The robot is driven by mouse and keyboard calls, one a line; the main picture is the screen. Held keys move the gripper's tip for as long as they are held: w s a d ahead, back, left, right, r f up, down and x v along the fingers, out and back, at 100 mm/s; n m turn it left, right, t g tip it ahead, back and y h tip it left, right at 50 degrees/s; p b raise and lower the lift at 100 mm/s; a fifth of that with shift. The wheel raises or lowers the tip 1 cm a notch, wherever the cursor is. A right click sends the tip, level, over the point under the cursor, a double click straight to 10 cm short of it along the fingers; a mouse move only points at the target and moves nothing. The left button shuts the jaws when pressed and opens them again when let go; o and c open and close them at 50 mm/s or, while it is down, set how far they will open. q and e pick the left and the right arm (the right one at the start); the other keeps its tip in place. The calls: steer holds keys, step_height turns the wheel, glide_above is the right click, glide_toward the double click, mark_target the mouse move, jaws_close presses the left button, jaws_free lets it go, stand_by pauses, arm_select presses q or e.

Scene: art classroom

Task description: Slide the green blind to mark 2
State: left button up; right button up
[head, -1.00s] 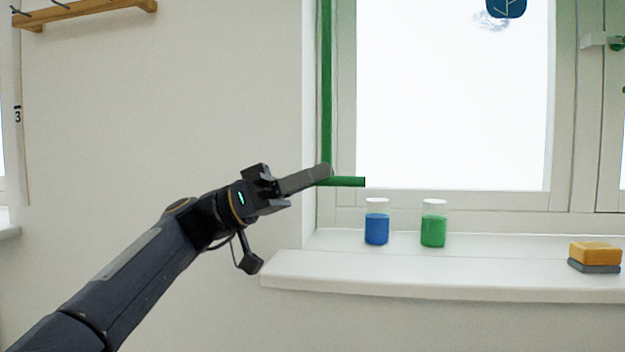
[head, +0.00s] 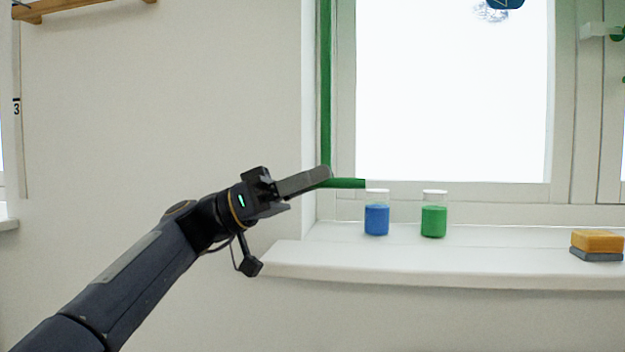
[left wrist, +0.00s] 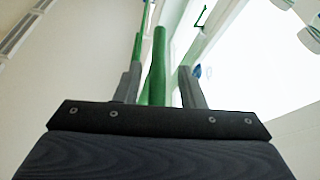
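The green blind shows in the head view as a narrow green upright strip (head: 326,85) along the window's left side. A short green bar (head: 349,183) sticks out to the right at its lower end. My left gripper (head: 324,176) is at this lower end, its fingers overlapping the corner. In the left wrist view, the two fingers stand apart (left wrist: 158,80), with a green bar (left wrist: 157,60) between them and pale gaps on either side. Touch is not clear. Mark 3 (head: 16,106) is on a pale strip at the far left. Mark 2 is not visible. My right gripper is out of view.
A white sill (head: 430,263) runs below the window. On it stand a jar of blue liquid (head: 376,218), a jar of green liquid (head: 433,220) and a yellow-and-grey sponge (head: 597,243). A wooden hook rail (head: 85,8) is at the upper left.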

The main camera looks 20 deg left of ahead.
arm_select(q)
steer(key=v, duration=0.7)
steer(key=shift+a+p, duration=0.3)
steer(key=shift+a, duration=0.1)
steer(key=shift+s+d+f, duration=0.1)
steer(key=shift+s+f, duration=0.05)
steer(key=shift+f, duration=0.05)
steer(key=s+d+f+n+y, duration=0.3)
steer(key=d+f+n+y, duration=0.2)
steer(key=f, duration=0.4)
steer(key=s+d+f+n+y, duration=0.3)
steer(key=d+f+n+y, duration=0.1)
steer(key=f, duration=0.6)
steer(key=s+a+f+n+y, duration=0.1)
steer(key=s+f+y, duration=0.2)
steer(key=s+f, duration=0.35)
steer(key=s+f+n+g+y, duration=0.1)
steer(key=s+f+n+y, duration=0.15)
steer(key=f, duration=0.75)
steer(key=s+a+f+n+y, duration=0.1)
steer(key=s+f+y, duration=0.2)
steer(key=s+f, duration=0.35)
step_height(320, 180, up, 36)
steer(key=w+p, duration=0.1)
steer(key=p, duration=3.6)
steer(key=shift+w, duration=0.35)
